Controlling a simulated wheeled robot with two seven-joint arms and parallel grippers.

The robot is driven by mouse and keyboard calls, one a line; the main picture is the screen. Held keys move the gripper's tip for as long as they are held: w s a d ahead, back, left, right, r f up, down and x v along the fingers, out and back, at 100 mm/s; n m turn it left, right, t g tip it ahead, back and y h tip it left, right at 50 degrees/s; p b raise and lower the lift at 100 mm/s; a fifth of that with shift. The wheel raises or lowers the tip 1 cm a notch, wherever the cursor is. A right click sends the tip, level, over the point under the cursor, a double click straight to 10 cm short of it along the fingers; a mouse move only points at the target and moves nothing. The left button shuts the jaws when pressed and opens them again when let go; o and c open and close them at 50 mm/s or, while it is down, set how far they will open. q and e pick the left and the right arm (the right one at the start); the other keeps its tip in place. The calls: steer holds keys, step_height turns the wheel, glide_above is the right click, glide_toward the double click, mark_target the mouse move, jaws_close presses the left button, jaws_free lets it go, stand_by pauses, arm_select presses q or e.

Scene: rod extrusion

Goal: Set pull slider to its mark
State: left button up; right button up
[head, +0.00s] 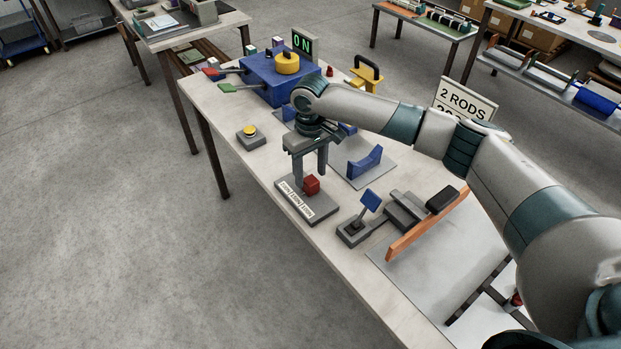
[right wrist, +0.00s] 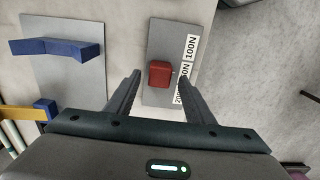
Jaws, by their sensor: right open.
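The pull slider is a red block (head: 313,184) on a grey plate (head: 320,211) with a row of white force labels (head: 296,200) along one edge. In the right wrist view the red block (right wrist: 160,73) sits beside the labels (right wrist: 188,60), below the 100N label; its exact alignment with a mark is unclear. My right gripper (head: 309,176) points down over the plate, open. In the right wrist view its fingertips (right wrist: 160,80) lie either side of the block, with visible gaps; whether they touch it cannot be told. My left gripper is not in view.
A blue cradle (head: 364,162) on a grey plate stands behind. A blue-paddled lever (head: 371,201) and an orange bar (head: 428,225) are to the right. A yellow button (head: 248,131) and a blue machine (head: 268,80) with an ON sign are farther left. Bare table lies in front of the button.

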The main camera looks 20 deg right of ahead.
mark_target(311, 180)
step_height(311, 180, down, 3)
steer(key=shift+f, duration=0.1)
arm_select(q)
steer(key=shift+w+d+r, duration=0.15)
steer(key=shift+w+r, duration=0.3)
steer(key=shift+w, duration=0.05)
arm_select(e)
steer(key=shift+f, duration=0.35)
